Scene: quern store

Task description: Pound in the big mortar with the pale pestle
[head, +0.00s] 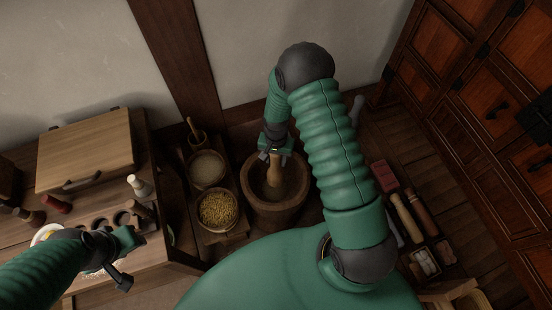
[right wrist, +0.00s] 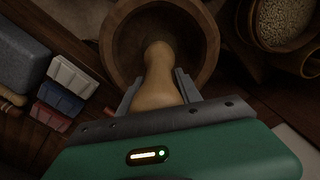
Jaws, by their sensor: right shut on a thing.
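The big mortar (head: 265,212) is a wide brown wooden tub on the floor in the head view; its rim (right wrist: 108,45) fills the top of the right wrist view. The pale pestle (head: 274,176) is held roughly upright, its lower end inside the mortar's mouth. My right gripper (head: 275,155) is shut on the pestle above the mortar; in the right wrist view the pestle (right wrist: 157,80) sits between the two fingers. Whether its tip touches the mortar's bottom is unclear. My left gripper (head: 122,272) hangs over the side table, with no object visible in it.
A bowl of yellow grain (head: 217,210) and a bowl of pale grain (head: 207,168) stand just left of the mortar. A small mortar (head: 198,136) is behind them. A wooden case (head: 85,150) lies on the table. Rollers (head: 407,217) and a red block (head: 383,174) lie to the right.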

